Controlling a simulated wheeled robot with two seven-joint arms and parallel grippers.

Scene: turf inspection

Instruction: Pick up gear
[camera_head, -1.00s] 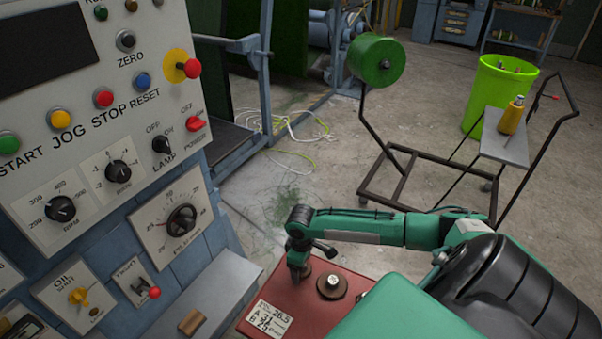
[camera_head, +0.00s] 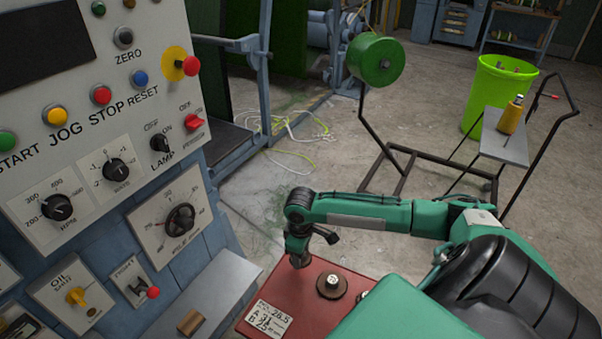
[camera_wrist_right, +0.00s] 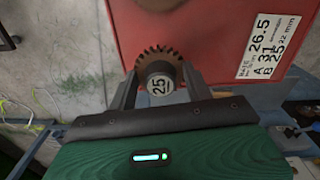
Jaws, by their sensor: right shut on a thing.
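A dark brown toothed gear (camera_wrist_right: 150,62) with a hub marked 25 sits between the fingers of my right gripper (camera_wrist_right: 159,84) in the right wrist view. The fingers are shut on its hub. In the head view my right gripper (camera_head: 299,257) is at the far left corner of a red stand top (camera_head: 305,305), and the held gear is small and mostly hidden there. Whether it is clear of the surface is hard to tell. A second gear (camera_head: 332,286) with a light hub lies on the red top to the right. My left gripper is not in view.
A white label (camera_head: 268,320) is on the red top. A control panel (camera_head: 110,130) with knobs and buttons stands close on the left. A cart (camera_head: 400,180) with a green roll (camera_head: 376,60) and a lime bin (camera_head: 497,95) stand behind on open floor.

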